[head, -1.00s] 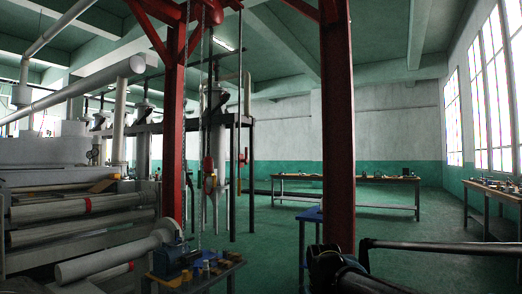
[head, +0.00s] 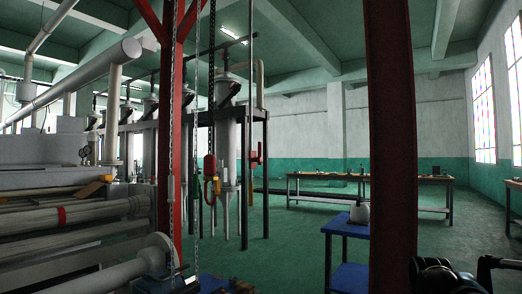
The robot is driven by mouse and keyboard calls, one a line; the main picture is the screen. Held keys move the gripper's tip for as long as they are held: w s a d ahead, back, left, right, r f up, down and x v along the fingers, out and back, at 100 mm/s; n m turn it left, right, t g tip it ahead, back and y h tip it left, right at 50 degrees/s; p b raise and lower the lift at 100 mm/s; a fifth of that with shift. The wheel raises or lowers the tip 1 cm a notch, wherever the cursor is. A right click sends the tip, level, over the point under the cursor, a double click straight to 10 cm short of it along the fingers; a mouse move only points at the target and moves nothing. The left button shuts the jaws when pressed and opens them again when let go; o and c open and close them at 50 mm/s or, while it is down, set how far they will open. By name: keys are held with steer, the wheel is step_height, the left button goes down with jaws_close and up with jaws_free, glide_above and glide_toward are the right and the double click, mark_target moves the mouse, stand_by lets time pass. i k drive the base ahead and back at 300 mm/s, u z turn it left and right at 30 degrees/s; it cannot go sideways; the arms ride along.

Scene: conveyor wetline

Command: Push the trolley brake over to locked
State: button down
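A blue two-level stand (head: 345,229), which may be the trolley, is partly hidden behind the right red post. Dark parts of my arm (head: 440,276) show at the bottom right corner, well apart from the stand. My gripper's fingers do not show in this view.
A thick red post (head: 392,150) stands close on the right, and another red post (head: 168,130) with hanging chains stands on the left. Roller machinery (head: 80,215) fills the left. A long workbench (head: 420,183) stands at the back. Green floor between the posts is clear.

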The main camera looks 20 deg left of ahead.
mark_target(259, 159)
steer(key=u, duration=0.55)
steer(key=i, duration=1.1)
steer(key=u, duration=0.7)
